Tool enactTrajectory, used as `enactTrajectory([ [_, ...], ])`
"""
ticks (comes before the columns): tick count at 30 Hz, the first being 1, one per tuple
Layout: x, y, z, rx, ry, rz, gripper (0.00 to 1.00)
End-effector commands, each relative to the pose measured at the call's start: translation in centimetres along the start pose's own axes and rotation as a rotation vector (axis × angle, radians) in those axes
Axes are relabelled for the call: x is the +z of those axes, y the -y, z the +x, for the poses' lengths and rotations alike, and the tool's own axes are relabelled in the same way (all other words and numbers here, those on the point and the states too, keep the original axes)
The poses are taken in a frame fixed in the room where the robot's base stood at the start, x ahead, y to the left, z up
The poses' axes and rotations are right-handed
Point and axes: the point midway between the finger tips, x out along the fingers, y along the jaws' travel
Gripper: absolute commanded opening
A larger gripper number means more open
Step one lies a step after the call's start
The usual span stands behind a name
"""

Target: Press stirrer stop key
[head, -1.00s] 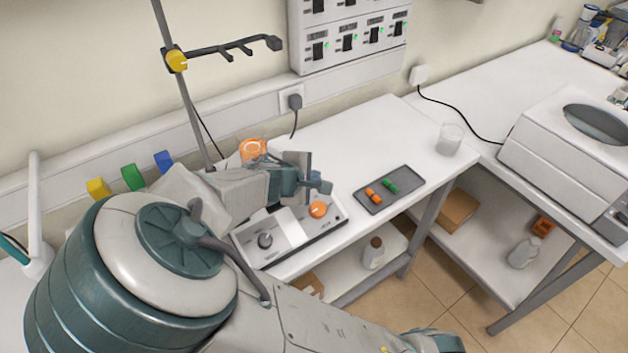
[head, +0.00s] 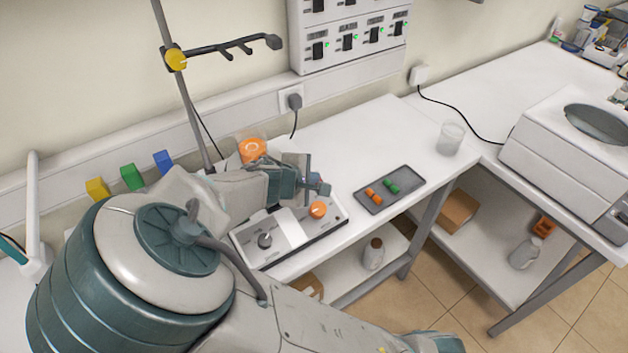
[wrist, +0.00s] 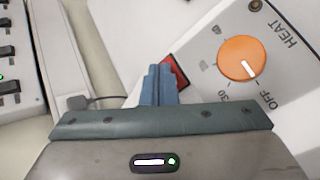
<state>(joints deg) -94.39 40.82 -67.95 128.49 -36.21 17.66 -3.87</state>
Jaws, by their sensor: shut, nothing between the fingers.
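The stirrer hotplate (head: 291,228) sits on the white bench in the head view, with an orange knob (head: 318,209) and a dark knob (head: 265,240) on its front panel. In the wrist view the orange knob (wrist: 241,59) is marked HEAT and OFF. A red key (wrist: 179,72) shows to the left of that knob, partly hidden behind my fingertips. My gripper (wrist: 160,70) is shut and empty, its blue fingers together over the key's left side. In the head view my gripper (head: 321,189) is just above the panel. I cannot tell whether the fingers touch the key.
A dark tray (head: 405,190) with orange and green pieces lies to the right of the stirrer. A glass beaker (head: 451,139) stands farther right. A stand rod (head: 186,95) with a clamp rises behind my arm. A switch panel (head: 349,35) hangs on the wall.

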Motion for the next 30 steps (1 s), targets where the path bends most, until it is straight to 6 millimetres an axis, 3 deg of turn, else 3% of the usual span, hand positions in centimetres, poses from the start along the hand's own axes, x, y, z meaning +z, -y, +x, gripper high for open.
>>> enactTrajectory([
  [30, 0.7, -0.7, -1.0, -0.001, 0.0, 0.0, 0.0],
])
